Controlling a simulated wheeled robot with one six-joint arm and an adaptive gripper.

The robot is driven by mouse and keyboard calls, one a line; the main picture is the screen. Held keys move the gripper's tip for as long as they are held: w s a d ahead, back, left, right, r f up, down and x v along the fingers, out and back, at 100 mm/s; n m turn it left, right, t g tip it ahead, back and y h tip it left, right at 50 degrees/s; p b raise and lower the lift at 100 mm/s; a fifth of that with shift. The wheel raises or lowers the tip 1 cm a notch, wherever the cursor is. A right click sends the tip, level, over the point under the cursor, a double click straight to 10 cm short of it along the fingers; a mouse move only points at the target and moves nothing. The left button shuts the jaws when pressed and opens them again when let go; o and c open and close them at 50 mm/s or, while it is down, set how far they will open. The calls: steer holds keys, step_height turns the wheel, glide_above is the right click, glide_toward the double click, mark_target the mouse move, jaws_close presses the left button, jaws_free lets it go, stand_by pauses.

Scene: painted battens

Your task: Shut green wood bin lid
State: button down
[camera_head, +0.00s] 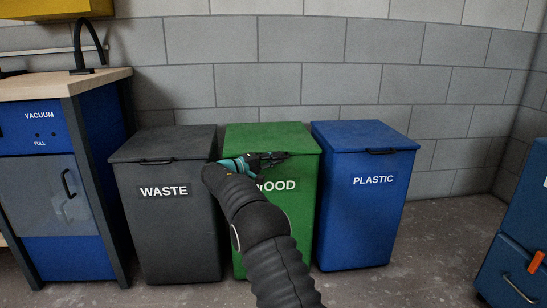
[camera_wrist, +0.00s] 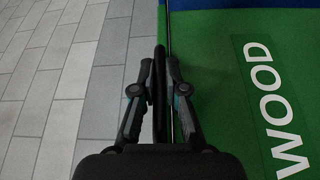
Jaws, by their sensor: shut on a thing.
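The green wood bin (camera_head: 301,205) stands in the middle of a row of bins. Its green lid (camera_head: 268,137) lies flat across the top, level with the neighbouring lids. My gripper (camera_head: 277,158) is at the lid's front edge, covering part of the WOOD label. In the wrist view my gripper (camera_wrist: 160,66) has its two fingers on either side of the black bar handle (camera_wrist: 159,92) and is shut on it. The bin's green front (camera_wrist: 225,90) fills the right of that view. My arm hides part of the bin's front.
A grey waste bin (camera_head: 170,220) stands close on the left and a blue plastic bin (camera_head: 358,220) close on the right. A block wall (camera_head: 330,55) is behind. A blue vacuum cabinet (camera_head: 45,130) is far left; blue drawers (camera_head: 515,265) are far right. Floor (camera_head: 430,255) is clear at right.

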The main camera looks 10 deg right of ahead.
steer(key=shift+d+f, duration=0.4)
steer(key=shift+f, duration=0.05)
steer(key=c, duration=1.5)
jaws_free()
steer(key=shift+d, duration=0.35)
steer(key=shift+a+r, duration=0.1)
steer(key=shift+a, duration=0.5)
steer(key=v, duration=1.2)
steer(key=shift+w, duration=0.15)
